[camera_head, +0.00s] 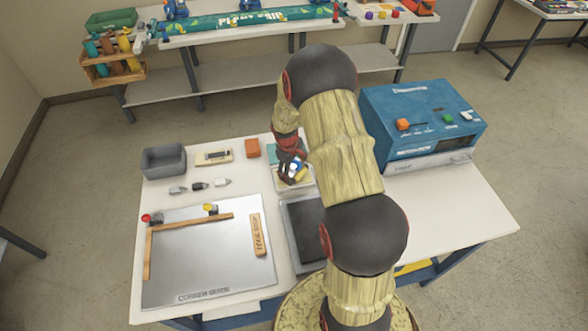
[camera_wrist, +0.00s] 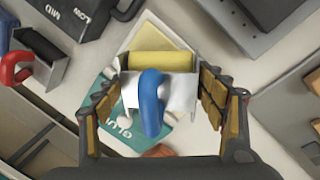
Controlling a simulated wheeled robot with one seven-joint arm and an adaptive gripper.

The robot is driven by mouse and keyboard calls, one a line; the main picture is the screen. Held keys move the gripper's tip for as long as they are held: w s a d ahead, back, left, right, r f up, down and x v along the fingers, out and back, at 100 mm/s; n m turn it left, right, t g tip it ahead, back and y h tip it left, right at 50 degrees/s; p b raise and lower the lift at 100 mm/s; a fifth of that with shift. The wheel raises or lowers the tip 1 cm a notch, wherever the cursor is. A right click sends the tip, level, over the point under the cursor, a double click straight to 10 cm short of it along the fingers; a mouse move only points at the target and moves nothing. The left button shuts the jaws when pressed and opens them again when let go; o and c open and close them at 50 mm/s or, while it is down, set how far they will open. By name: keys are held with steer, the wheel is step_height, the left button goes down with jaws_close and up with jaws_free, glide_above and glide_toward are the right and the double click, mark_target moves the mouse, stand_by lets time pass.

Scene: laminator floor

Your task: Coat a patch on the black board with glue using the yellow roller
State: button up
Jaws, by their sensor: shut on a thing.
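The yellow roller (camera_wrist: 160,62) has a white bracket and a blue curved handle (camera_wrist: 152,103). In the wrist view it lies between the fingers of my gripper (camera_wrist: 160,100), which is shut on it. In the head view the roller (camera_head: 301,171) shows small below my gripper (camera_head: 291,160), over a pale tray at the middle of the table. A teal item marked with glue lettering (camera_wrist: 155,136) lies beneath the roller and is partly covered. The black board (camera_head: 303,225) lies in front of the roller, partly hidden by my arm. Whether the roller touches the tray cannot be told.
A blue laminator (camera_head: 410,115) stands at the right. A metal plate (camera_head: 200,262) with wooden guides lies at the front left. A grey bin (camera_head: 164,161), an orange block (camera_head: 253,148) and small cone-shaped pieces (camera_head: 200,186) are on the left. The table's right front is clear.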

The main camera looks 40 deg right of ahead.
steer(key=shift+f+b, duration=0.3)
steer(key=shift+f, duration=0.2)
stand_by(1.2)
steer(key=shift+r+p, duration=2.3)
steer(key=shift+r, duration=1.3)
steer(key=shift+f, duration=0.1)
